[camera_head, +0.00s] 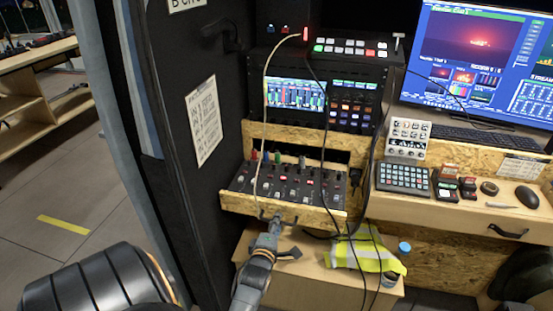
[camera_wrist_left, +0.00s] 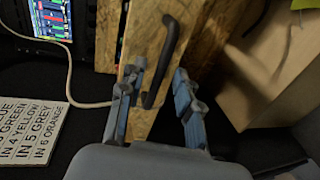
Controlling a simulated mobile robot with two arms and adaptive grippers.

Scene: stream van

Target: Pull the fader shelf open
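The fader shelf (camera_head: 235,203) is a chipboard tray carrying a dark panel of faders and knobs (camera_head: 290,182), in the middle of the head view. A dark gap shows above and behind the panel. The shelf's black bar handle (camera_wrist_left: 165,55) is on its wooden front in the left wrist view. My left gripper (camera_head: 272,224) is at the shelf front, below the panel. In the left wrist view its two blue-grey fingers (camera_wrist_left: 157,80) stand apart on either side of the handle's near part. The gripper is open; contact with the handle cannot be told. My right gripper is not in view.
A pale cable (camera_head: 265,100) hangs beside the shelf's left half, and dark cables (camera_head: 324,130) hang past its right half. A yellow vest (camera_head: 365,252) lies on the box below. The dark door with a paper sheet (camera_head: 204,120) stands close on the left.

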